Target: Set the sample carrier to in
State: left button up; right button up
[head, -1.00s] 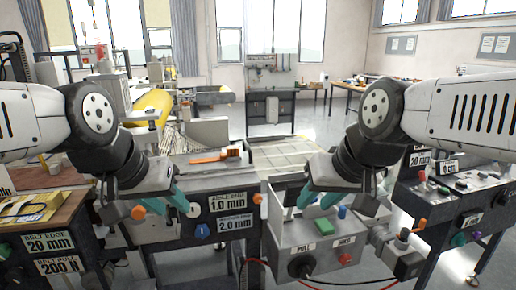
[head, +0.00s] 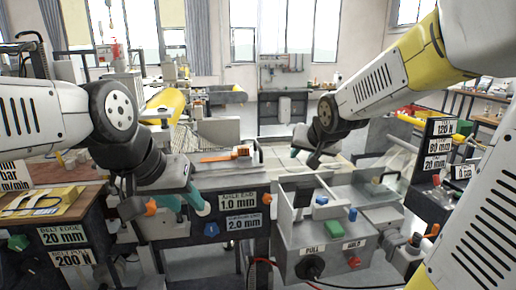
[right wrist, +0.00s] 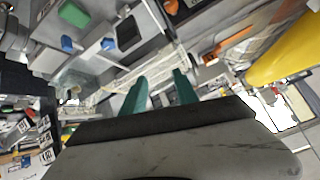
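I cannot tell for sure which part is the sample carrier. A grey bench unit (head: 290,238) with a PULL label (head: 312,250), a HOLD label and a black knob (head: 310,268) stands at the front centre. Open grey tray-like parts lie on and beside it. My right gripper (head: 303,156) is beyond the unit in the head view. In the right wrist view its teal fingers (right wrist: 160,92) are apart with nothing between them. My left gripper (head: 180,201) has its teal fingers apart, left of the unit by the 1.0 mm label, and looks empty.
An orange-handled tool (head: 225,155) lies on the bench behind the left gripper. A yellow roll (head: 163,105) is further back. A wooden-topped table (head: 85,198) is at left. A dark label stand (head: 437,145) is at right. Floor shows between the benches.

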jog(key=w+a+f+m+t+y, duration=0.1)
jog(key=w+a+f, duration=0.1)
jog(key=w, duration=0.4)
jog(key=w+a+f+m+t+y, duration=0.1)
jog(key=w+a+f+y, duration=0.15)
jog(key=w, duration=0.45)
jog(key=m+t+y, duration=0.2)
send_near(258, 145)
jog(key=w+f, duration=0.2)
jog(key=shift+y, duration=0.25)
jog(key=shift+a+r+x, duration=0.15)
jog(key=shift+x, duration=1.9)
jog(key=shift+a+r+x, duration=0.15)
jog(key=shift+x, duration=1.95)
jog(key=shift+s, duration=0.15)
grip_shut()
